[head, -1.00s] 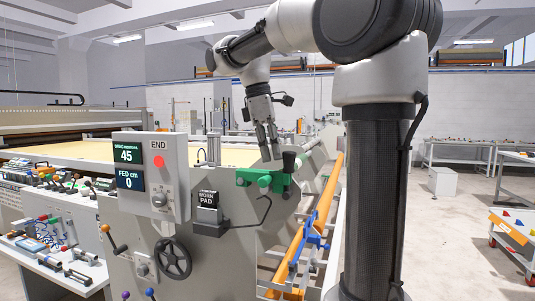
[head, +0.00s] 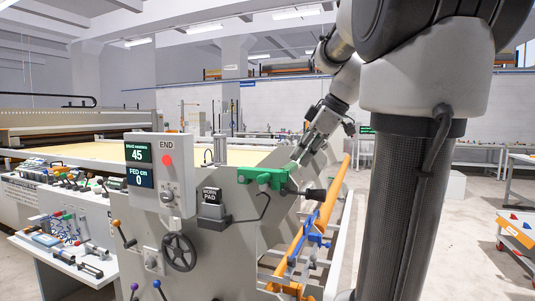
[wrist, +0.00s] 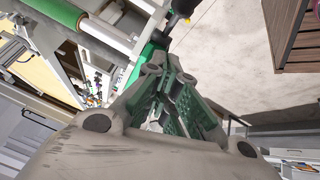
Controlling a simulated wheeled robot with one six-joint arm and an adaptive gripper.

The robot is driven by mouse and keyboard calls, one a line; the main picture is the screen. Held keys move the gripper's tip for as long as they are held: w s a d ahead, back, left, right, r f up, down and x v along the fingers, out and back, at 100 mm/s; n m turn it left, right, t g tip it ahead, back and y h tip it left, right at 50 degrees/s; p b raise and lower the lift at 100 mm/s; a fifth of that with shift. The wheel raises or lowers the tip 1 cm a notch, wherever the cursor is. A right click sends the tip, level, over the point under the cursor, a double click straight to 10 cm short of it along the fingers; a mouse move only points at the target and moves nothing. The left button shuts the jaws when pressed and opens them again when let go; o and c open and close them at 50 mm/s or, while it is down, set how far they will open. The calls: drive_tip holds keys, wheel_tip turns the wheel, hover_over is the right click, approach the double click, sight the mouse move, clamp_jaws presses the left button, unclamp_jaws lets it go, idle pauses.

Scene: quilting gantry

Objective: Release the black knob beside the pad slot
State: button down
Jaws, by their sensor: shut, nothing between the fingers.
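The black knob (head: 316,194) is the grip of a lever on a green clamp (head: 262,177) at the panel's top right edge. It lies nearly level, pointing right. The pad slot (head: 211,209), a dark holder labelled for the pad, is on the panel to the clamp's lower left. My gripper (head: 297,159) is shut and empty, just above the clamp and to the upper left of the knob. In the wrist view my closed fingers (wrist: 160,72) are beside green clamp parts, and a dark knob (wrist: 180,17) shows beyond the fingertips. Contact cannot be told.
A control box (head: 160,174) with two screens and a red button stands left of the slot. An orange rail (head: 314,232) with blue clamps runs right of the panel. Open floor lies further right.

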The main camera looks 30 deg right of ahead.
sight(325, 194)
drive_tip(key=s+d+f+t+y, duration=0.1)
drive_tip(key=f+t, duration=0.1)
drive_tip(key=s+d+f+t+y, duration=0.1)
drive_tip(key=s+d+t+y, duration=0.1)
drive_tip(key=shift+s+f, duration=0.3)
drive_tip(key=shift+f, duration=0.05)
drive_tip(key=shift+s+d+f+t+y, duration=0.15)
drive_tip(key=shift+s+f+t+y, duration=0.05)
drive_tip(key=shift+f+t+y, duration=0.2)
drive_tip(key=shift+s+d+f+t+y, duration=0.1)
drive_tip(key=shift+s+f+t+y, duration=0.15)
drive_tip(key=shift+f+t, duration=0.2)
drive_tip(key=shift+s+d+f, duration=0.15)
drive_tip(key=shift+f, duration=0.4)
drive_tip(key=shift+f, duration=0.15)
